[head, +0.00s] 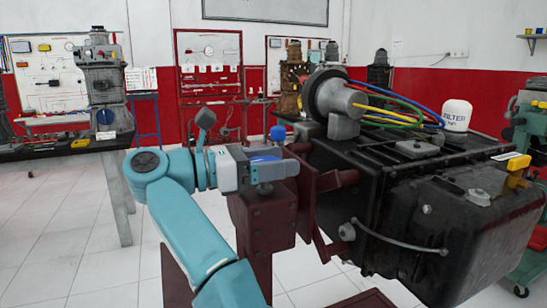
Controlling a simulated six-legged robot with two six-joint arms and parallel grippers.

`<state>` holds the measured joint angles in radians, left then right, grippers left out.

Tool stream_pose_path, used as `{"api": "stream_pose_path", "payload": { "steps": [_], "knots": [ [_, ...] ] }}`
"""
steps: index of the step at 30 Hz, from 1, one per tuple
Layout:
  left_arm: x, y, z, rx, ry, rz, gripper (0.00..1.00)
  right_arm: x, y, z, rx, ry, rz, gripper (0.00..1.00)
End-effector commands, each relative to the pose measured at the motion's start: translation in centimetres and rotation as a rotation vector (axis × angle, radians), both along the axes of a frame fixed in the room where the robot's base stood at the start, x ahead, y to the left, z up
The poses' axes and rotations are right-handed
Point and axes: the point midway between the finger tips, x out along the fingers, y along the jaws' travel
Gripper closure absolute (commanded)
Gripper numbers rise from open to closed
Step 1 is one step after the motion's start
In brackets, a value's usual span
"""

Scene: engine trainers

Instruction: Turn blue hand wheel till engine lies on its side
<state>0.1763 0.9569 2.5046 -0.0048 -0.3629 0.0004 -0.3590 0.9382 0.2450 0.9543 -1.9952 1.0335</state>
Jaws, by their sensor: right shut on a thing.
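The black engine (395,172) hangs on a dark red stand (265,215) at the right, its boxy ribbed pan (450,235) facing me and the lower right. A grey round part (335,95) with coloured cables and a white filter (457,115) sit on top. My right gripper (272,170) is at the top of the stand's post, left of the engine. My left gripper is not in view.
A dark workbench (60,150) with another engine (103,85) stands at the back left. Tool boards hang on the far wall. A green machine (530,130) is at the right edge. The tiled floor (70,240) at the left is clear.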

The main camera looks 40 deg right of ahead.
Motion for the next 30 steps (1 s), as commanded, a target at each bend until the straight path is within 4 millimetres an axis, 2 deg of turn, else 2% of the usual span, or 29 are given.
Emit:
{"api": "stream_pose_path", "payload": {
  "steps": [12,13,15,30],
  "knots": [
    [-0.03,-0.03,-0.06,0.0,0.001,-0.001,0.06,0.0,0.08,-0.47,0.008,0.005,-0.01,0.57],
    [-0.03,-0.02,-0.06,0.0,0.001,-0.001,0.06,0.01,0.09,-0.49,0.008,0.005,-0.01,0.23],
    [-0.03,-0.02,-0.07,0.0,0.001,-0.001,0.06,0.0,0.08,-0.48,0.008,0.005,-0.01,0.06],
    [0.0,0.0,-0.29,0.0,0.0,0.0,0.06,-0.16,-0.11,-0.36,0.005,0.002,-0.009,0.06]
  ]
}}
